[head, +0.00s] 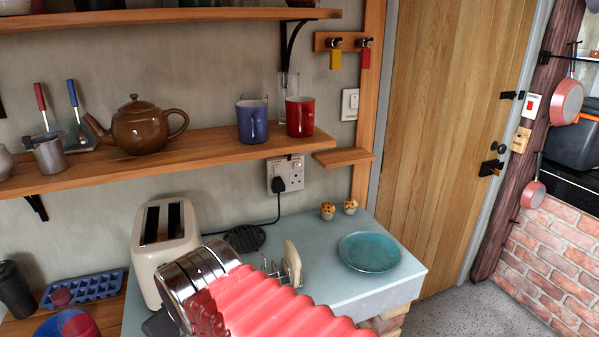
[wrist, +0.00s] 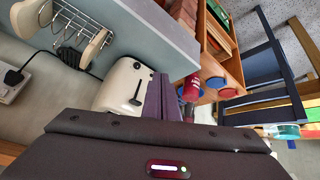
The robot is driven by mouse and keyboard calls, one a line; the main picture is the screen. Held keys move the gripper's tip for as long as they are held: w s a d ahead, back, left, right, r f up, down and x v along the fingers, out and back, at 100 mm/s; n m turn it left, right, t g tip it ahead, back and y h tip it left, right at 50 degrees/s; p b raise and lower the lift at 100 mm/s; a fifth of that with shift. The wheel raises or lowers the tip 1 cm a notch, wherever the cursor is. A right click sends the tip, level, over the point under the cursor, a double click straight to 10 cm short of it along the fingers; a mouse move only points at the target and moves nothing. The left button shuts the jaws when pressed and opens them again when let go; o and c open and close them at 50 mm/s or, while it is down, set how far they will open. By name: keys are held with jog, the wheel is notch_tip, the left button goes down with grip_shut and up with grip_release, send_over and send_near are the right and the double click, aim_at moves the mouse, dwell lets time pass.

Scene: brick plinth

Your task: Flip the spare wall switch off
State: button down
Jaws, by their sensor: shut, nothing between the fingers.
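A white wall switch (head: 349,104) is on the grey wall right of the shelf, below the key hooks. Another white switch plate with a red rocker (head: 531,106) is on the dark post right of the door. I cannot tell which is the spare one; both are too small to read their positions surely. A double socket (head: 286,173) with a black plug is below the shelf; its edge also shows in the wrist view (wrist: 10,82). My gripper (wrist: 166,97) is shut and empty in the wrist view, near the toaster and apart from both switches.
A cream toaster (head: 166,240), a toast rack (head: 290,264), a teal plate (head: 369,251) and two muffins (head: 338,208) are on the counter. A blue mug (head: 252,121) and red mug (head: 300,117) stand on the shelf (head: 200,148). A small wooden ledge (head: 343,157) is below the first switch.

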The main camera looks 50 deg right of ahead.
aim_at(296, 165)
jog(key=w+d+r+n+t+h, duration=0.15)
jog(key=w+d, duration=0.25)
jog(key=d, duration=0.5)
jog(key=w+d+n+t+h, duration=0.1)
jog(key=w+d+t+h, duration=0.1)
jog(key=w+d, duration=0.45)
jog(key=w+d+r+n+t+h, duration=0.1)
jog(key=w+d+n+h, duration=0.15)
jog(key=d, duration=0.75)
jog(key=s+d+f+n+t+h, duration=0.1)
jog(key=s+d+n+t, duration=0.1)
jog(key=d, duration=0.9)
jog(key=s+d+f+n+t+h, duration=0.1)
jog(key=s+d+n+t, duration=0.2)
jog(key=d, duration=0.8)
jog(key=s+n, duration=0.1)
jog(key=s, duration=0.1)
jog(key=shift+s+n+h, duration=0.3)
jog(key=shift+s+h, duration=0.05)
jog(key=shift+h, duration=0.05)
jog(key=shift+w, duration=0.15)
jog(key=x, duration=1.3)
jog(key=shift+w+d+r, duration=0.1)
jog(key=shift+w+r, duration=0.15)
jog(key=shift+w, duration=0.1)
